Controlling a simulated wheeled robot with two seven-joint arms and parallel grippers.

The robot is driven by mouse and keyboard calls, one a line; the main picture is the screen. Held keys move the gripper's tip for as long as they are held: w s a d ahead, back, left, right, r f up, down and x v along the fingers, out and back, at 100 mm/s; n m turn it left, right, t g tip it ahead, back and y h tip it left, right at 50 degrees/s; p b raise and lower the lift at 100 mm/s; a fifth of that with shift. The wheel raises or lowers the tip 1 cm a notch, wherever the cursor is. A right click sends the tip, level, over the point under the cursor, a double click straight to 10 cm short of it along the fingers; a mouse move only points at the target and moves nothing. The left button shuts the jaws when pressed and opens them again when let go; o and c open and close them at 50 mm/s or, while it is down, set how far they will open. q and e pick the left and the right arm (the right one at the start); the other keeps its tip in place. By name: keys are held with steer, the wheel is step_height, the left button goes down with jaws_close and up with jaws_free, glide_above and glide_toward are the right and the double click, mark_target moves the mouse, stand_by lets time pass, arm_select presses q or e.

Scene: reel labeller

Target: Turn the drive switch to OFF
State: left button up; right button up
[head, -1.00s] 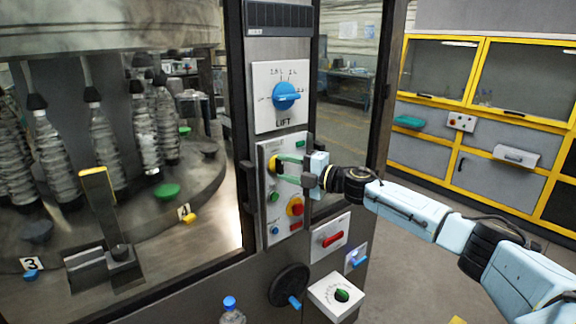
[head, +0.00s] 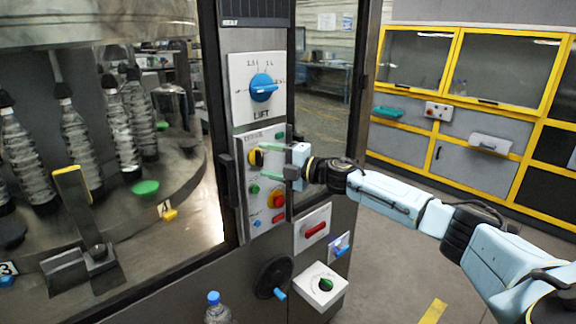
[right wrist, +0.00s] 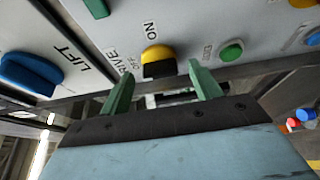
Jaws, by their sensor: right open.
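The drive switch is a yellow and black knob (head: 254,157) on the white button panel (head: 246,222). In the right wrist view the knob (right wrist: 157,55) sits beside the printed words DRIVE, OFF and ON. Its pointing direction is hard to read. My right gripper (head: 266,161) is open in front of the panel, with green fingers above and below the knob's level. In the right wrist view the open fingertips (right wrist: 155,86) lie to either side of the knob, with the knob just ahead between them. No contact is visible. My left gripper is out of view.
A blue LIFT knob (head: 263,87) is above the panel. A green button (head: 254,189) and a red-yellow knob (head: 276,197) are close below the switch. A red-handled switch (head: 315,229) and black handwheel (head: 273,277) are lower. Open floor lies to the right.

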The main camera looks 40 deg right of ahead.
steer(key=b+v, duration=0.5)
steer(key=v, duration=0.7)
steer(key=shift+s, duration=0.3)
steer(key=shift+d, duration=0.1)
